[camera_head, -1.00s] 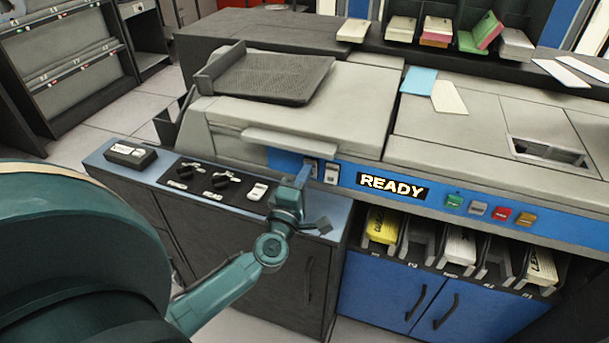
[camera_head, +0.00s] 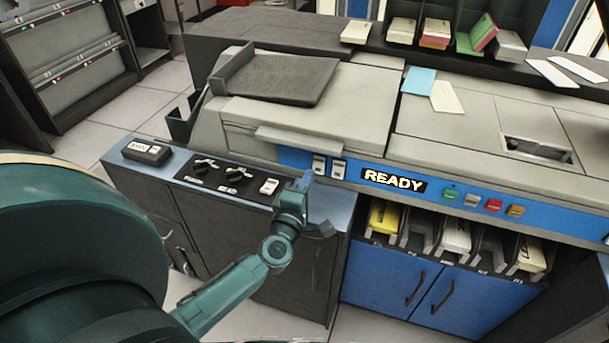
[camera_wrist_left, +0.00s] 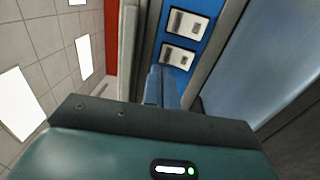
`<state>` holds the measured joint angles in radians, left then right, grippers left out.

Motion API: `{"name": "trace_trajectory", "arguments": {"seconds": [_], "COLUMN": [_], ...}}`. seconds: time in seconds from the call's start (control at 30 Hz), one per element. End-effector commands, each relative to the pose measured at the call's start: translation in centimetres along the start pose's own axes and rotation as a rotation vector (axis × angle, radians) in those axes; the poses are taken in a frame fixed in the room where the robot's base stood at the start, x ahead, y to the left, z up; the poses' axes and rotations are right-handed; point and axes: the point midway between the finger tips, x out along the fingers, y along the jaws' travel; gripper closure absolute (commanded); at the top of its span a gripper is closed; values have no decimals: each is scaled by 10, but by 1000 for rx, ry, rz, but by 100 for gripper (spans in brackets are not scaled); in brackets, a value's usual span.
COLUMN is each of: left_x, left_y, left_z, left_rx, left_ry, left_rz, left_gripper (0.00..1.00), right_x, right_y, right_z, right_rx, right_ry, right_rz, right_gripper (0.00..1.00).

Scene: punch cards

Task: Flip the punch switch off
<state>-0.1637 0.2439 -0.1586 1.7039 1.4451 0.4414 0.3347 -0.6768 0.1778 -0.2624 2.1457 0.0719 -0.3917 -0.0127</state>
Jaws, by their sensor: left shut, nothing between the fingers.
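Two white rocker switches sit side by side on the blue front panel of the machine, the left switch (camera_head: 319,166) and the right switch (camera_head: 338,169). They also show in the left wrist view, one (camera_wrist_left: 187,23) farther and one (camera_wrist_left: 178,56) nearer the fingertips. I cannot read which is the punch switch. My left gripper (camera_head: 305,181) is shut and empty, just below and in front of the left switch, with a small gap visible. Its fingers (camera_wrist_left: 157,80) point toward the panel in the wrist view. My right gripper is not in view.
A READY sign (camera_head: 393,181) glows right of the switches, followed by several coloured buttons. A side shelf (camera_head: 140,177) with two knobs and a white switch (camera_head: 269,186) lies left of the gripper. Card bins (camera_head: 455,238) stand below the panel.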

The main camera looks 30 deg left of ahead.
Motion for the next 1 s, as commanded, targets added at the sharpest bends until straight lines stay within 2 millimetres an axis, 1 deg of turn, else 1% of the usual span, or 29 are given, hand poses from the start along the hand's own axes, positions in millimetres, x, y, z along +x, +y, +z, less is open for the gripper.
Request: {"name": "trace_trajectory", "arguments": {"seconds": [0.03,0.2,0.3,0.4,0.5,0.6,1.0], "left_x": [-18,-56,-73,-84,-91,-93,-93], "left_y": [1,9,13,15,17,18,18], "left_z": [0,-1,-1,-1,-1,-1,-1], "left_rx": [-2,0,-1,0,-1,-1,0], "left_ry": [0,0,0,0,1,1,0], "left_rz": [-8,-7,-7,-6,-5,-4,-4], "left_gripper": [100,100,100,100,100,100,100], "right_x": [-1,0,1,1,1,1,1], "right_y": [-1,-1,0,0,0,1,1], "right_z": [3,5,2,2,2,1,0], "right_rx": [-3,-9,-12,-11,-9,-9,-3], "right_ry": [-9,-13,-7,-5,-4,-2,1], "right_rz": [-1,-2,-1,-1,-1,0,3], "right_gripper": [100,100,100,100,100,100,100]}}
